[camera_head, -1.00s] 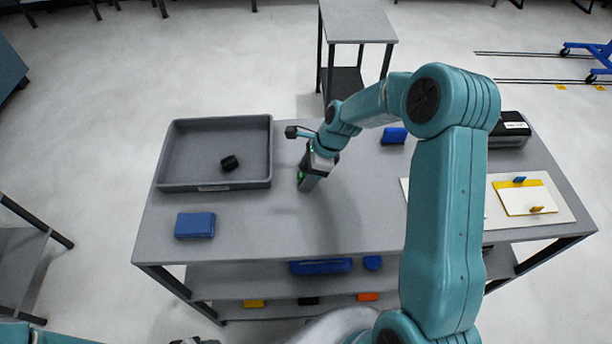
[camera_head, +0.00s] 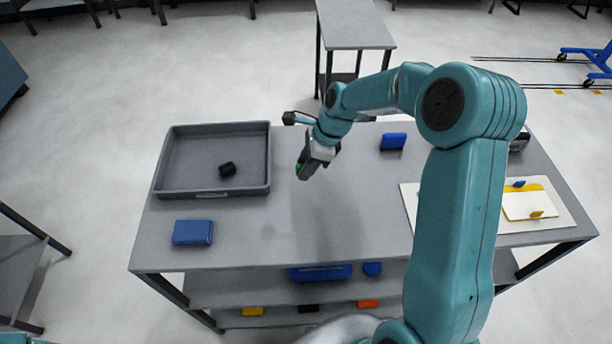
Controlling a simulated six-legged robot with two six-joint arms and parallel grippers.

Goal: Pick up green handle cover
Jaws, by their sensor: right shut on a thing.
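The green handle cover (camera_head: 299,169) shows only as a small green patch at the tip of my right gripper (camera_head: 303,173). The gripper is shut on it and hides most of it. My right gripper is over the grey table (camera_head: 330,225), just right of the grey tray (camera_head: 262,190), and looks raised a little above the surface. My left gripper is not in view.
A black piece (camera_head: 227,169) lies in the tray. A blue block (camera_head: 193,232) lies in front of the tray and another blue block (camera_head: 393,141) stands at the back. A white board (camera_head: 560,212) with a yellow-edged card lies at the right. The table's front middle is clear.

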